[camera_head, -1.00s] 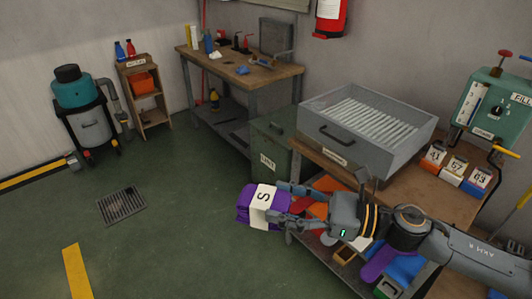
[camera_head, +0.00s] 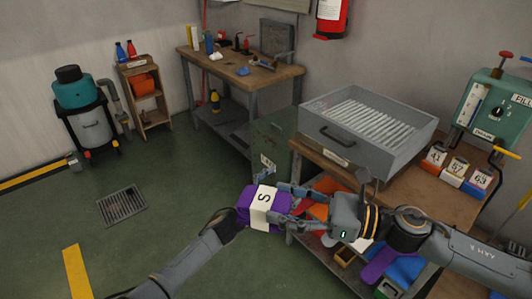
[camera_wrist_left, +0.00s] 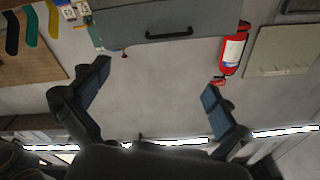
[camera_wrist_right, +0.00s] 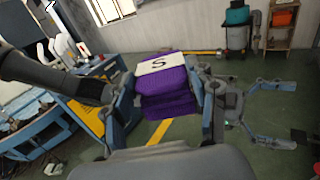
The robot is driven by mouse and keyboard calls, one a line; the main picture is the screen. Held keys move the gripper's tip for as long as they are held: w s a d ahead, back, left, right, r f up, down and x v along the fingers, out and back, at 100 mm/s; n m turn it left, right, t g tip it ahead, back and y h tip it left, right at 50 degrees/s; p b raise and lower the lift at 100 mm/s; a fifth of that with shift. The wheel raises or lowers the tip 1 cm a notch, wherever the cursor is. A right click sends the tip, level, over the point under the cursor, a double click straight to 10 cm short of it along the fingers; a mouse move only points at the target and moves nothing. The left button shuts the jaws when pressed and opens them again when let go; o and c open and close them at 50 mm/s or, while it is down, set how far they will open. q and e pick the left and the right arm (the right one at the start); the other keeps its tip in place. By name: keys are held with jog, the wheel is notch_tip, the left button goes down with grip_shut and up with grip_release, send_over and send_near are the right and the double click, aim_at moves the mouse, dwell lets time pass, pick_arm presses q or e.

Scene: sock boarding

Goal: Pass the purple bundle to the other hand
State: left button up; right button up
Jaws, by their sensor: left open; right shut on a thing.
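The purple bundle (camera_head: 247,203) has a white band marked S. My right gripper (camera_head: 278,205) is shut on it and holds it in the air left of the wooden bench. The right wrist view shows the bundle (camera_wrist_right: 168,95) between both fingers. My left arm comes up from below, its dark wrist close to the bundle's lower left; I cannot tell if they touch. In the left wrist view my left gripper (camera_wrist_left: 157,77) is open and empty, and the bundle is out of sight. The right wrist view shows the left fingers beyond the bundle.
A bench with a grey drawer box (camera_head: 368,128), numbered boxes (camera_head: 457,174) and a lower shelf of coloured items stands beneath and behind my right arm. A green cabinet (camera_head: 270,145) is behind the bundle. The green floor (camera_head: 165,190) to the left is open, with a drain grate (camera_head: 122,205).

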pick_arm(q)
jog(key=s+d+r+m+g+h, duration=0.3)
jog(key=d+r+m+g, duration=0.15)
jog(key=r, duration=0.45)
jog(key=s+d+r+m+g+h, duration=0.2)
jog(key=d+r+m+g+h, duration=0.25)
jog(key=r, duration=0.45)
jog(key=s+d+r+m+g+y, duration=0.4)
jog(key=s+r+m+g+y, duration=0.4)
jog(key=s+m, duration=0.4)
jog(key=m+t+y, duration=0.4)
jog(key=y, duration=1)
send_near(266, 198)
jog(key=shift+s+a, duration=0.1)
jog(key=shift+s, duration=0.1)
jog(key=shift+f, duration=0.4)
notch_tip(266, 198, down, 11)
